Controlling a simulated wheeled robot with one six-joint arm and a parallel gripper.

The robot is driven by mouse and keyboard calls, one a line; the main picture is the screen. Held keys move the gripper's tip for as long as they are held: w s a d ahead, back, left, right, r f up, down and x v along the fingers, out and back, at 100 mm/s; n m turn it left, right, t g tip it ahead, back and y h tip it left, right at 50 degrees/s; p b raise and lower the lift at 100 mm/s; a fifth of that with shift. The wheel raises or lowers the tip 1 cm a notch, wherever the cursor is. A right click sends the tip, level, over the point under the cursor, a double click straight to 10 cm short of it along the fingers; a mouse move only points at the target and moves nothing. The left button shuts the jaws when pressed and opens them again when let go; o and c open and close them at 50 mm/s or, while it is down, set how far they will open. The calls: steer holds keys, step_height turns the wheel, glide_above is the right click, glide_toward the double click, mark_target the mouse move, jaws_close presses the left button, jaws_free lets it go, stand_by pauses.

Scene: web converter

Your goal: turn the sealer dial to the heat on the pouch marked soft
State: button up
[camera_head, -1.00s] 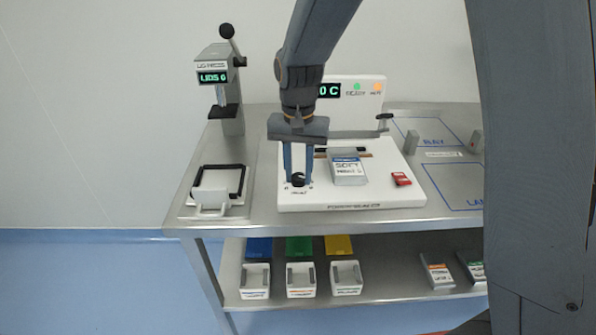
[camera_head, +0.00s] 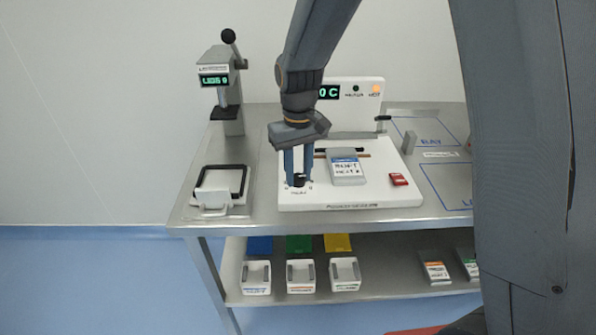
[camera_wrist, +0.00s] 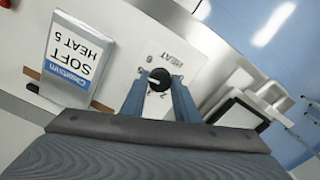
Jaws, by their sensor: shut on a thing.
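The sealer (camera_head: 350,197) is a white machine on the steel bench. Its black dial (camera_wrist: 159,79) sits at the front left, under the word HEAT in the wrist view. My gripper (camera_head: 299,178) points down with its two blue fingers either side of the dial, shut on it. The dial's pointer and most scale numbers are too small or hidden to read. The pouch (camera_wrist: 78,58) lies on the sealer right of the dial in the head view; its label reads SOFT HEAT 5 in the wrist view. My arm hides part of the display (camera_head: 329,92), which shows "0 C".
A lid press (camera_head: 226,85) and a black-framed tray (camera_head: 220,187) stand left of the sealer. The lower shelf holds several white bins (camera_head: 300,275) and pouches (camera_head: 435,271). Blue outlined areas on the bench's right look clear.

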mark_target(298, 176)
stand_by(0.3)
steer(key=o, duration=1.1)
steer(key=shift+c, duration=0.2)
steer(key=shift+r, duration=0.1)
step_height(298, 176, up, 8)
steer(key=shift+f+b, duration=0.15)
steer(key=shift+b, duration=0.7)
